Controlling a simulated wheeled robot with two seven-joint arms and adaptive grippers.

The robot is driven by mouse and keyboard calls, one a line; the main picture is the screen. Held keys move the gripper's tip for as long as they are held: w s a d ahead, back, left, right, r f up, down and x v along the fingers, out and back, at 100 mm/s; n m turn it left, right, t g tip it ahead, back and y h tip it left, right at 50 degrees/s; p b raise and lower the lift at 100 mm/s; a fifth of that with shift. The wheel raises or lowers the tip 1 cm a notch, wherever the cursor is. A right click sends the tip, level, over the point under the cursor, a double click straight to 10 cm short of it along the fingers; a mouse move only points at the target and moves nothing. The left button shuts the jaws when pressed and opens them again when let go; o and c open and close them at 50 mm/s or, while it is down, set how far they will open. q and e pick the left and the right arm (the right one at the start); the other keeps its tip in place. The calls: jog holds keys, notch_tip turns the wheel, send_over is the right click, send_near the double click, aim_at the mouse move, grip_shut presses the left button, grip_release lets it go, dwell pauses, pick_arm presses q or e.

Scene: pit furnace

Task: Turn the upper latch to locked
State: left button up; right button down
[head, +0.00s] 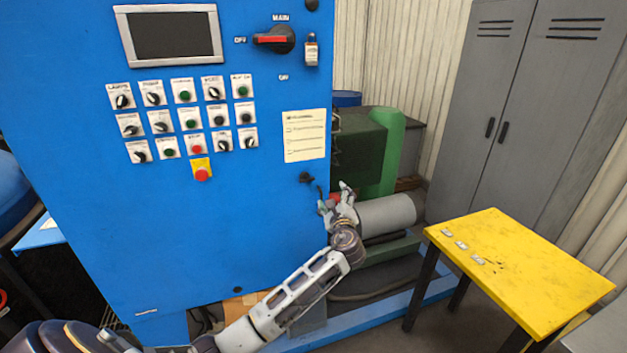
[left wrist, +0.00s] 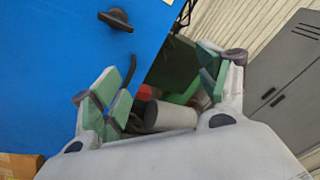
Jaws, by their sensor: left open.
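The blue cabinet door (head: 240,235) carries a black latch knob (head: 306,178) near its right edge; it also shows in the left wrist view (left wrist: 116,19), its wing slightly tilted. Other small dark fittings sit at the top right corner (head: 312,4) and low on the door (head: 237,290); they are too small to read. A dark curved handle (left wrist: 130,70) is at the door edge, close to my left finger pads. My left gripper (head: 335,198) is open and empty, just right of and below the knob, apart from it. My right gripper is not in view.
A red-black main switch (head: 275,40), several knobs and buttons, and a yellow-backed stop button (head: 202,174) are on the panel. A grey cylinder (head: 386,214) of the machine lies behind my gripper. A yellow table (head: 545,275) stands at right, before a grey locker (head: 520,110).

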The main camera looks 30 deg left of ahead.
aim_at(308, 180)
pick_arm(q)
jog(key=shift+s+a+r+m+g+y, duration=0.2)
jog(key=shift+s+a+m+g+y, duration=0.65)
jog(key=shift+m, duration=0.65)
jog(key=shift+s+a+r+m+g+y, duration=0.2)
jog(key=shift+s+a+m+g+y, duration=0.65)
jog(key=shift+m, duration=0.65)
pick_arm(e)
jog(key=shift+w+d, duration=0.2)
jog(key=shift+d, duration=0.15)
pick_arm(q)
jog(key=shift+a, duration=0.1)
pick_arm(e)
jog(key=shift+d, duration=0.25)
pick_arm(q)
jog(key=shift+p+x, duration=0.7)
jog(key=shift+x, duration=6.05)
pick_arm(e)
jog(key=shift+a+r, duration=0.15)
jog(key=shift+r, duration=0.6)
pick_arm(q)
jog(key=shift+w, duration=0.1)
jog(key=c, duration=1)
jog(key=shift+c, duration=0.2)
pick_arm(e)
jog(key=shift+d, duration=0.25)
